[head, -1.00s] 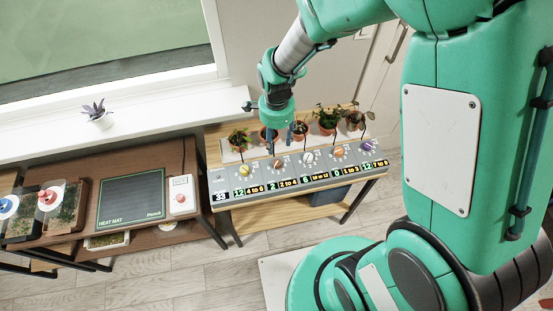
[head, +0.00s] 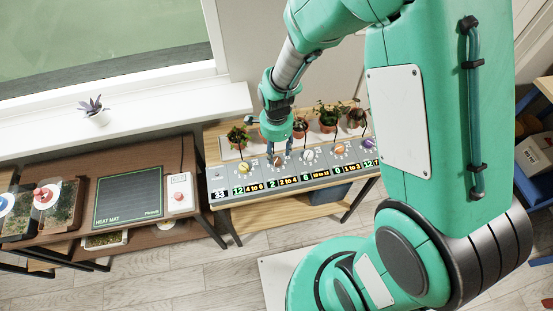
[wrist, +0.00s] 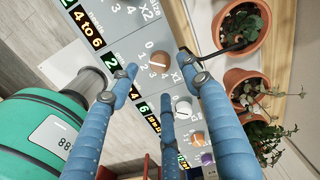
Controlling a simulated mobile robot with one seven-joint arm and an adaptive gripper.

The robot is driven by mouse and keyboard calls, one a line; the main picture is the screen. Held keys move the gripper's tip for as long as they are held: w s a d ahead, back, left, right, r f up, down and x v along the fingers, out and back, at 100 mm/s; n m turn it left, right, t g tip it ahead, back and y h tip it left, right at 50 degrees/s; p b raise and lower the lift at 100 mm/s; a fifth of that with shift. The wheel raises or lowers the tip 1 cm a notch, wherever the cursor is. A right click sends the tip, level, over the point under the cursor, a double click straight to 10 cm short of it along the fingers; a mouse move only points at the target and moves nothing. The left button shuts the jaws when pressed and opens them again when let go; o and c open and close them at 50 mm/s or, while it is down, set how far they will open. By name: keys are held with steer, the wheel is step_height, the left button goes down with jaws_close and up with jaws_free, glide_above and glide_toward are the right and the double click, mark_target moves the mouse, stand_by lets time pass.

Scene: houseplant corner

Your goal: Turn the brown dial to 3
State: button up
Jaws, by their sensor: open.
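The brown dial (head: 277,160) is on the sloped grey panel (head: 217,175), second from the left. In the wrist view the brown dial (wrist: 159,61) shows between my blue fingertips, with a scale of numbers around it. The display below it (head: 272,184) reads 2, beside "2 to 4". My gripper (head: 276,152) points down over this dial. In the wrist view my gripper (wrist: 157,76) has its fingers spread on both sides of the dial and a third finger below it. I cannot tell whether any finger touches the dial.
A yellow dial (head: 244,167) is left of the brown one and a white dial (head: 308,155) right of it. Orange and purple dials lie further right. Potted plants (head: 327,118) stand behind the panel, close to my gripper. A heat mat (head: 128,196) lies on the left table.

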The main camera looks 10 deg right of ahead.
mark_target(276, 160)
steer(key=shift+f+b, duration=0.6)
steer(key=shift+f, duration=2.15)
steer(key=c, duration=1.2)
